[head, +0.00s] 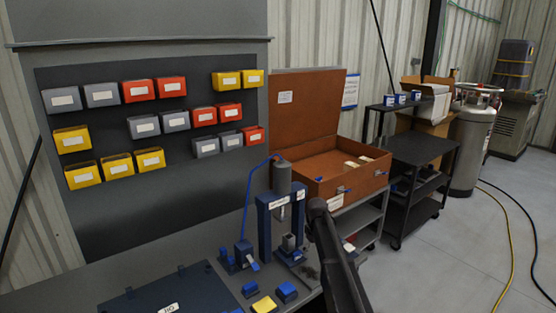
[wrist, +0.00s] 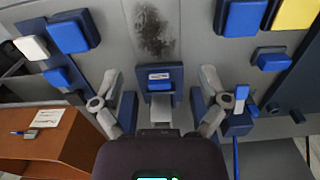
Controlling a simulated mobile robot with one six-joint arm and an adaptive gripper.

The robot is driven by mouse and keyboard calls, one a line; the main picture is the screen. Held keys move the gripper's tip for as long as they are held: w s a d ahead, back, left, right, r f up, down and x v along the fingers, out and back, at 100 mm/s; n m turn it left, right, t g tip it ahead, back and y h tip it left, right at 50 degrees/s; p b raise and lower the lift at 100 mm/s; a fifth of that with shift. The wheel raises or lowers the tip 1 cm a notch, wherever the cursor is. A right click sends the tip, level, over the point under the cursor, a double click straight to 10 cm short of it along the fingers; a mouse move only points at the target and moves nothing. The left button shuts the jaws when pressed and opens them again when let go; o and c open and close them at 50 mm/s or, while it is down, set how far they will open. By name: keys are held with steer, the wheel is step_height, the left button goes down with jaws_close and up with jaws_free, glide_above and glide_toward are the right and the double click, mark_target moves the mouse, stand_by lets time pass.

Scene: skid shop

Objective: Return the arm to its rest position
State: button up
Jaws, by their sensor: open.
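My gripper (wrist: 158,96) shows in the wrist view with its two grey fingers spread wide apart and nothing held between them. It is over the blue bench press, whose labelled blue block (wrist: 160,78) and light metal piece show between the fingers. In the head view, my dark arm reaches up from the bottom edge in front of the press (head: 265,215), hiding part of its right side. I cannot make out the fingers in the head view. The press has blue uprights and a grey cylinder on top.
The grey workbench (head: 60,290) carries a dark mat (head: 170,290), blue blocks and a yellow block (head: 264,304). Bins hang on the dark wall panel (head: 105,225). An open brown case (head: 345,178) sits on a cart at right, beside a black shelf cart (head: 425,150). The floor at right has cables.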

steer(key=s+d+m, duration=0.2)
steer(key=s+m, duration=0.4)
steer(key=s, duration=2.4)
steer(key=shift+d+m, duration=0.15)
steer(key=shift+m, duration=0.15)
steer(key=shift+w, duration=0.1)
